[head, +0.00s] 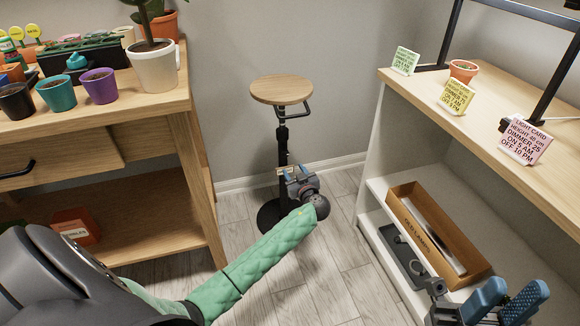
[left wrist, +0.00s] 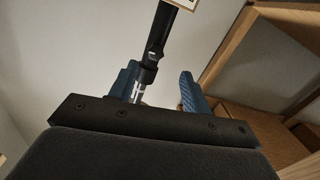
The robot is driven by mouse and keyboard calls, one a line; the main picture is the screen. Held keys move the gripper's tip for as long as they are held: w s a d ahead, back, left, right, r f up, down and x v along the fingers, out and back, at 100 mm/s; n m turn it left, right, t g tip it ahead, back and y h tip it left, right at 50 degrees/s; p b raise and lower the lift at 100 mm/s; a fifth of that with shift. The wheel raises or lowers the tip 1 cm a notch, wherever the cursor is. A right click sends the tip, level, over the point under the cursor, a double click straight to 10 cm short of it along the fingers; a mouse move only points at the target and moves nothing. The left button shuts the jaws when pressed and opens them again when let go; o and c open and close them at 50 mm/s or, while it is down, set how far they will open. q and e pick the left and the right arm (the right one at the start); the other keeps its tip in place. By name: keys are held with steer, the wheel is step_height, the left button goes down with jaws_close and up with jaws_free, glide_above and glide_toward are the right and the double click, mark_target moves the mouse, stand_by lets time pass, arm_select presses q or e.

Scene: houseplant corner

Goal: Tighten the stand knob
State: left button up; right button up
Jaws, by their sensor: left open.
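The stand has a round wooden top (head: 281,90), a black post (head: 282,138) and a dark round base, partly hidden behind my left arm. My left gripper (head: 292,173) is open at the lower part of the post, below the top. In the left wrist view, the dark post (left wrist: 163,35) comes down between my open left gripper's (left wrist: 158,82) blue fingers, closer to the left one. A pale ribbed piece shows beside that finger. I cannot clearly make out the knob; the gripper may hide it. My right gripper (head: 505,298) is open and empty at the lower right.
A wooden plant bench (head: 120,105) with several pots stands at the left. A shelf unit (head: 480,125) with label cards and a small terracotta pot (head: 463,71) stands at the right. Its lower shelf holds a long cardboard box (head: 415,198).

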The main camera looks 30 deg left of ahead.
mark_target(286, 155)
arm_select(q)
steer(key=shift+y, duration=0.3)
steer(key=shift+w+d+r+b+x, duration=0.1)
steer(key=shift+b+x, duration=0.1)
steer(key=shift+x, duration=1.35)
steer(key=shift+w+d+r+b+x, duration=0.1)
steer(key=shift+b+x, duration=0.15)
steer(key=shift+x, duration=1.3)
steer(key=shift+w+r+b+x, duration=0.1)
steer(key=shift+b+x, duration=0.1)
steer(key=shift+x, duration=1.35)
steer(key=c, duration=1)
